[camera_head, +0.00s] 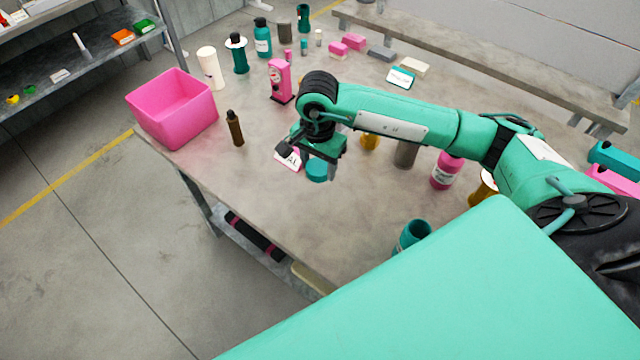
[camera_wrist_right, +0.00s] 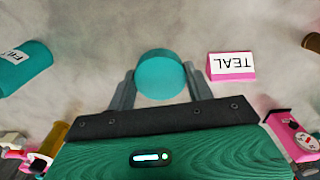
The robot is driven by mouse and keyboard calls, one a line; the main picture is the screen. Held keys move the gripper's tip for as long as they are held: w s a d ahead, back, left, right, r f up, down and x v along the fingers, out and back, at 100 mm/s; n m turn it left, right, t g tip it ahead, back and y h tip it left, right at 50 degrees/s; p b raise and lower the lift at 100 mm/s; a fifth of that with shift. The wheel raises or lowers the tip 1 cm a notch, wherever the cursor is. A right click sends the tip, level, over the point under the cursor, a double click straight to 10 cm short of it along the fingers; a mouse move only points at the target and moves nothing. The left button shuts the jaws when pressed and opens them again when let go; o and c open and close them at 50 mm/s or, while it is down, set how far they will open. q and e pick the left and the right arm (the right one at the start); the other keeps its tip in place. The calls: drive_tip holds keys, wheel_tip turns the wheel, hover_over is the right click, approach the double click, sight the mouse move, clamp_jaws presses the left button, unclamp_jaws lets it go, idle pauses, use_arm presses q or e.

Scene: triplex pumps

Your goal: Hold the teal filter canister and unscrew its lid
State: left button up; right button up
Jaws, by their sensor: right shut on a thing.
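My right gripper (camera_head: 319,172) reaches over the table, pointing down, and is shut on a round teal lid (camera_head: 317,171). In the right wrist view the lid (camera_wrist_right: 160,75) sits between the two fingers (camera_wrist_right: 160,88). I cannot tell whether it touches the tabletop. A pink block with a white TEAL label (camera_wrist_right: 231,65) stands beside it. The teal filter canister (camera_head: 412,234) stands near the table's front edge with a dark open top, apart from the gripper. Its labelled side also shows at the left of the right wrist view (camera_wrist_right: 22,68). My left gripper is out of view.
A pink bin (camera_head: 172,108) stands at the table's left edge. A brown bottle (camera_head: 235,128) and a pink device (camera_head: 280,81) stand left of my arm. A pink jar (camera_head: 447,170) and a grey cylinder (camera_head: 405,153) stand under my forearm. The front-left tabletop is clear.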

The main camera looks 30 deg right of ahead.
hover_over(318, 197)
wheel_tip(318, 197, down, 6)
drive_tip(key=shift+r+p, duration=0.25)
drive_tip(key=shift+p, duration=0.15)
wheel_tip(318, 197, down, 4)
drive_tip(key=shift+s+r+p, duration=0.1)
drive_tip(key=shift+p, duration=0.3)
drive_tip(key=shift+f, duration=0.3)
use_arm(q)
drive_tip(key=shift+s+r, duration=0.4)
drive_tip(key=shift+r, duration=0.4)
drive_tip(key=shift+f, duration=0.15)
use_arm(e)
drive_tip(key=shift+f, duration=0.1)
drive_tip(key=shift+f+b, duration=0.1)
drive_tip(key=shift+b, duration=0.2)
drive_tip(key=o, duration=1.1)
drive_tip(key=shift+c, duration=0.2)
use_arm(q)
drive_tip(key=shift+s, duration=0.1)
